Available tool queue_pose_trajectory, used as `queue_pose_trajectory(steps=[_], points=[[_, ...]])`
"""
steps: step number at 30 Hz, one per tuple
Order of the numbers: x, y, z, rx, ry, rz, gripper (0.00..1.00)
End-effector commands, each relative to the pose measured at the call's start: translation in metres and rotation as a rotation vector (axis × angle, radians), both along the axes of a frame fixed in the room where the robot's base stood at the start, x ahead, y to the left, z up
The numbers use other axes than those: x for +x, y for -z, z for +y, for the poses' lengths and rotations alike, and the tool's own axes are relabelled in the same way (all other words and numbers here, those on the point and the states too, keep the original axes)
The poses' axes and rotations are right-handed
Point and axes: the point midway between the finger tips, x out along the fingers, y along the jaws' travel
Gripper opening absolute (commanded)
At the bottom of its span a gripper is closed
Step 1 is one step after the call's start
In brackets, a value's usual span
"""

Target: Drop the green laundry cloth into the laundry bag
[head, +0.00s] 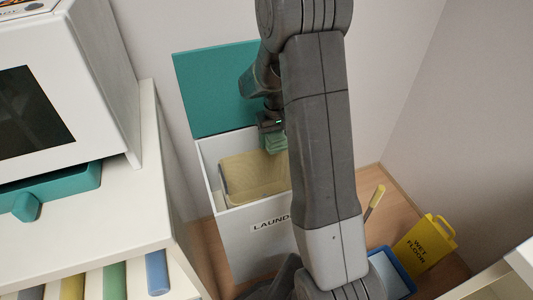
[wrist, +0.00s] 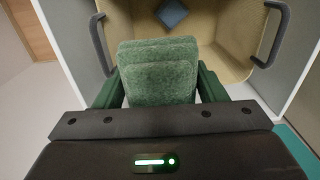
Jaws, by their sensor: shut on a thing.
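The green laundry cloth (wrist: 158,72) is folded and held between the fingers of my gripper (wrist: 160,88). In the head view the cloth (head: 275,143) hangs below my gripper (head: 271,126), which is shut on it. The beige laundry bag (head: 240,176) sits inside a white bin with a teal lid standing open behind. In the wrist view the bag (wrist: 222,62) lies below and beyond the cloth, with a dark handle on each side. A blue piece (wrist: 173,13) lies inside the bag. My arm hides the bag's right part in the head view.
The white bin (head: 247,238) carries a "LAUND…" label, partly hidden by my arm. A white cabinet (head: 120,225) with a microwave stands at left. A yellow wet-floor sign (head: 426,243) and a blue bucket (head: 392,268) stand on the floor at right.

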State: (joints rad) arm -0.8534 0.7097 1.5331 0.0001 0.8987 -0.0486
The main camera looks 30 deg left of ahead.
Motion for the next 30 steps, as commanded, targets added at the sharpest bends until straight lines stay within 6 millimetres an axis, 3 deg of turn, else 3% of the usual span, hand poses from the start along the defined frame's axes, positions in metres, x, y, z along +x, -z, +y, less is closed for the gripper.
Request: queue_pose_trajectory(steps=[1,7,14,24,30], points=[[-0.007,0.009,0.007,0.001,-0.025,-0.001,0.41],[-0.020,0.014,0.019,0.001,-0.069,-0.001,0.41],[-0.020,0.028,0.019,-0.001,-0.071,0.001,0.41],[-0.020,0.068,0.019,0.000,-0.070,0.000,0.41],[-0.020,0.073,0.019,0.000,-0.070,0.000,0.41]])
